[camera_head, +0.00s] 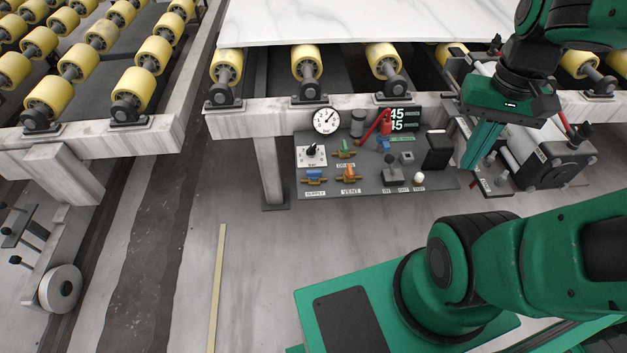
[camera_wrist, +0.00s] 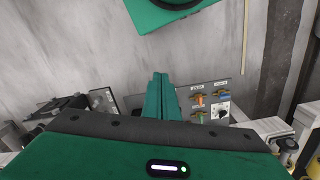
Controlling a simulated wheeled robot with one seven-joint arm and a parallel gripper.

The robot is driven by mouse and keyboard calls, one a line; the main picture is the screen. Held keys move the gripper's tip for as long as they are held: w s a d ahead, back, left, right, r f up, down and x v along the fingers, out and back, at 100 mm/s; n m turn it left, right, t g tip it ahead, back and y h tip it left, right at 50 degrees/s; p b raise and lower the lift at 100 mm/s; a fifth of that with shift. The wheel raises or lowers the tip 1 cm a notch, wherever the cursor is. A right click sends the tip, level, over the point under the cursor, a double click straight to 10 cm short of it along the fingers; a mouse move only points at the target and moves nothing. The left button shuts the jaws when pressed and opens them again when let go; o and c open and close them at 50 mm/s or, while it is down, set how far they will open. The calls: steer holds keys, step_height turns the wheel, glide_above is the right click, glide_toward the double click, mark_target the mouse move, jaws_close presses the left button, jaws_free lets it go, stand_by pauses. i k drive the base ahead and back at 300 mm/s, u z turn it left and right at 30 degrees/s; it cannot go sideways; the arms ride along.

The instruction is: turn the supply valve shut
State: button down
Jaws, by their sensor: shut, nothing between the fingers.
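The supply valve (camera_head: 314,177) has a blue handle on a brass body, above a SUPPLY label at the panel's lower left. Its handle looks to lie left to right, roughly along the body. In the wrist view the panel appears upside down, with the blue-handled valve (camera_wrist: 223,95) right of the fingers. My gripper (camera_head: 469,165) points down with its green fingers together and empty, right of the panel and well apart from the valve. The closed fingers also show in the wrist view (camera_wrist: 160,78).
An orange-handled vent valve (camera_head: 349,174) sits right of the supply valve. A green-handled valve (camera_head: 344,152) and black selector knob (camera_head: 312,152) sit above. A gauge (camera_head: 326,120), red lever (camera_head: 372,128) and black box (camera_head: 438,150) are nearby. A roller machine (camera_head: 555,155) stands right of my gripper.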

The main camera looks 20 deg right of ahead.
mark_target(314, 175)
steer(key=k, duration=1.2)
steer(key=u, duration=0.65)
steer(key=i, duration=1.7)
steer(key=z, duration=0.5)
